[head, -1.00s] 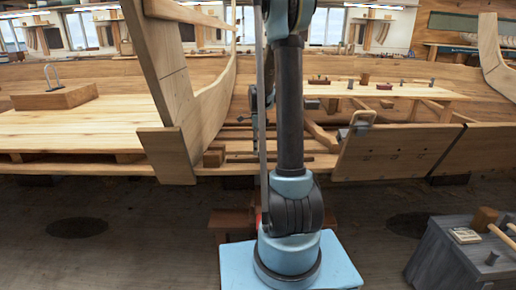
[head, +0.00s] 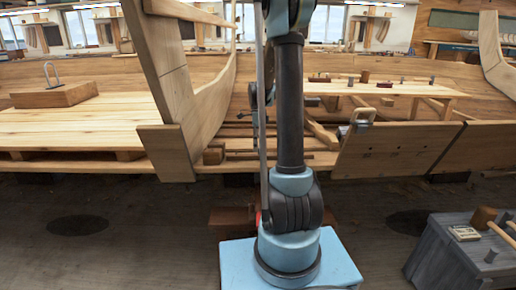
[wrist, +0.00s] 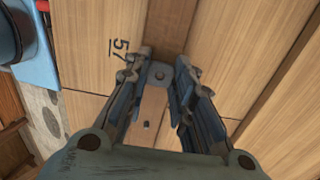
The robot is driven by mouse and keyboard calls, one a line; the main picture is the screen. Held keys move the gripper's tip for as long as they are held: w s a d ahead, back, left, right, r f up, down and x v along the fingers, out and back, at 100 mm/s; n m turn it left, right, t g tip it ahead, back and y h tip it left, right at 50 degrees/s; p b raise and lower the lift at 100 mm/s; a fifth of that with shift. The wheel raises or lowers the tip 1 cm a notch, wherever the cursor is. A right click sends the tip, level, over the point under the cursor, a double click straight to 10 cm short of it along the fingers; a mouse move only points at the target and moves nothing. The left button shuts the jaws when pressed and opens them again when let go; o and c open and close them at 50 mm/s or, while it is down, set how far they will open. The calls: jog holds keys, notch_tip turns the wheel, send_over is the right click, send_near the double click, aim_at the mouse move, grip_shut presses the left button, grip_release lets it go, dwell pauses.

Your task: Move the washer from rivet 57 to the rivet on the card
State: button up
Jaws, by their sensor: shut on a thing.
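In the wrist view, my gripper (wrist: 163,66) points at light planks, with its two fingers close around a small grey piece with a dark dot at its centre, which looks like the washer (wrist: 158,76). The painted number 57 (wrist: 118,48) is on the plank just left of the fingers. A small dark rivet head (wrist: 147,126) shows between the fingers, nearer the palm. Whether the washer still touches rivet 57 cannot be told. In the head view my gripper is hidden behind my arm. I cannot make out the card's rivet.
A grey bench (head: 440,250) at lower right bears a mallet and a small pale block (head: 464,233). A clamp (head: 363,114) sits on the low plank at right. A long table (head: 390,88) with small tools stands behind. A wooden platform (head: 70,130) lies at left.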

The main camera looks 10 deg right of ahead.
jog(key=shift+v, duration=2.25)
jog(key=shift+r, duration=0.1)
send_near(237, 155)
jog(key=shift+n, duration=0.3)
jog(key=shift+w+x, duration=0.1)
jog(key=shift+x, duration=1.25)
jog(key=shift+w+x, duration=0.15)
jog(key=shift+x, duration=1.25)
jog(key=shift+x, duration=0.9)
grip_shut()
jog(key=o, duration=1)
grip_release()
jog(key=shift+s+a, duration=0.1)
